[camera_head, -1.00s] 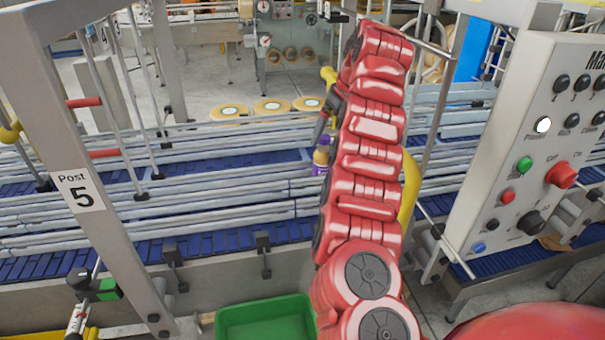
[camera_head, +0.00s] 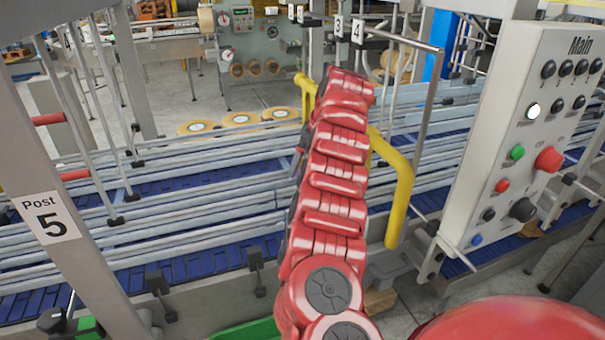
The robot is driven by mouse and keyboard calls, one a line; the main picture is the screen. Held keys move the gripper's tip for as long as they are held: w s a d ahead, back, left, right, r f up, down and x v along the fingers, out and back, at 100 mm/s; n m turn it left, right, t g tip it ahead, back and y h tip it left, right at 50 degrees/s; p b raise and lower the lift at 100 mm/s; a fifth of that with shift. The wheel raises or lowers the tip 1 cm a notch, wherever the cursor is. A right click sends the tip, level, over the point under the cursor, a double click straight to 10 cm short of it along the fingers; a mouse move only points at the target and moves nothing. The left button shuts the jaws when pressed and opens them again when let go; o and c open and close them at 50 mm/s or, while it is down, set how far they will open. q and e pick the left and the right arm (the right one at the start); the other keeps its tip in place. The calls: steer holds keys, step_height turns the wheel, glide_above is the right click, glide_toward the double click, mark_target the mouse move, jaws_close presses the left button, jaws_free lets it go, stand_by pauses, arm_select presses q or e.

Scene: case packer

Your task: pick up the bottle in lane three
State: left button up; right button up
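One red jointed arm of mine, which I take to be my right, rises from the bottom middle and reaches over the conveyor lanes. Its gripper end is hidden behind the arm links, so I cannot see its fingers or whether they hold anything. My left gripper is not in view. No bottle shows now. Small signs numbered 3 (camera_head: 338,26) and 4 (camera_head: 357,31) hang at the top, beyond the arm. The lanes have blue belts (camera_head: 190,268) between pale metal rails (camera_head: 150,235).
A post marked 5 (camera_head: 46,217) stands at the left. A control panel (camera_head: 540,120) stands at the right. A yellow bent bar (camera_head: 399,195) is close to the arm's right side. A green bin (camera_head: 245,331) shows at the bottom edge. Round yellowish discs (camera_head: 240,119) lie behind the lanes.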

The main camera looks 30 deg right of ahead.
steer(key=shift+s+d+r, duration=0.1)
steer(key=shift+s+d, duration=0.25)
steer(key=shift+d, duration=0.05)
steer(key=c, duration=0.5)
steer(key=shift+w+a, duration=0.25)
steer(key=shift+a, duration=0.1)
steer(key=c, duration=0.7)
steer(key=shift+d, duration=0.1)
jaws_close()
steer(key=shift+s, duration=0.1)
